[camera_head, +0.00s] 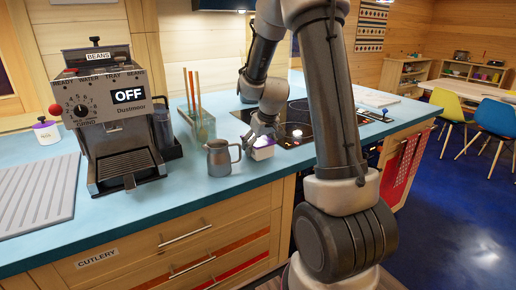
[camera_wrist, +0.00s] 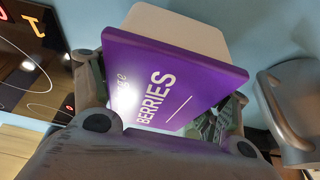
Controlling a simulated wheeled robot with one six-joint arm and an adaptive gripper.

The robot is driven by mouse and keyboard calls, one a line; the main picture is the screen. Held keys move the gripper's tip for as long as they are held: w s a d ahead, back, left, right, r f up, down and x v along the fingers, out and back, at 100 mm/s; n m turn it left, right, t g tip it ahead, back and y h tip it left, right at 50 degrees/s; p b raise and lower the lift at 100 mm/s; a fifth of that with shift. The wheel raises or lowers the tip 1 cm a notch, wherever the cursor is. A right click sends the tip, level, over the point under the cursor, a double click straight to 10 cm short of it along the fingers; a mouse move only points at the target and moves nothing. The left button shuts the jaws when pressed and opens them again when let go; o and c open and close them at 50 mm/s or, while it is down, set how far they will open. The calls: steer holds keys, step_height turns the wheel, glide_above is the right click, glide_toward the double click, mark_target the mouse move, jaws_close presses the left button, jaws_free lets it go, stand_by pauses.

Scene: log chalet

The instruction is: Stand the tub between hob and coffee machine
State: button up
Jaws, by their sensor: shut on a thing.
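The tub (camera_wrist: 175,80) is white with a purple lid marked BERRIES. My gripper (camera_wrist: 160,100) is shut on it, one finger at each side. In the head view the tub (camera_head: 263,153) is under my gripper (camera_head: 263,136), at the left edge of the black hob (camera_head: 298,133). Whether its base touches the counter I cannot tell. The hob also shows at the left of the wrist view (camera_wrist: 25,70). The coffee machine (camera_head: 115,120) stands further left, its display reading OFF. My arm hides part of the hob.
A grey metal jug (camera_head: 219,158) stands between coffee machine and tub, close to the tub; it also shows in the wrist view (camera_wrist: 295,105). A glass holder with tall sticks (camera_head: 202,125) is behind the jug. Blue counter (camera_head: 180,190) is clear in front of the jug.

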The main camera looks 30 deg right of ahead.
steer(key=shift+f, duration=0.4)
steer(key=shift+f, duration=0.15)
steer(key=o, duration=1.4)
steer(key=shift+o, duration=0.2)
steer(key=v, duration=1.2)
steer(key=shift+a, duration=0.1)
steer(key=s+a+r, duration=0.2)
steer(key=s, duration=0.6)
steer(key=s+a+r, duration=0.2)
steer(key=s+r, duration=0.1)
steer(key=s, duration=0.6)
steer(key=s+a+r, duration=0.2)
steer(key=s+a, duration=0.1)
steer(key=s, duration=0.6)
steer(key=shift+s+r, duration=0.15)
steer(key=shift+r, duration=0.1)
steer(key=shift+a, duration=0.1)
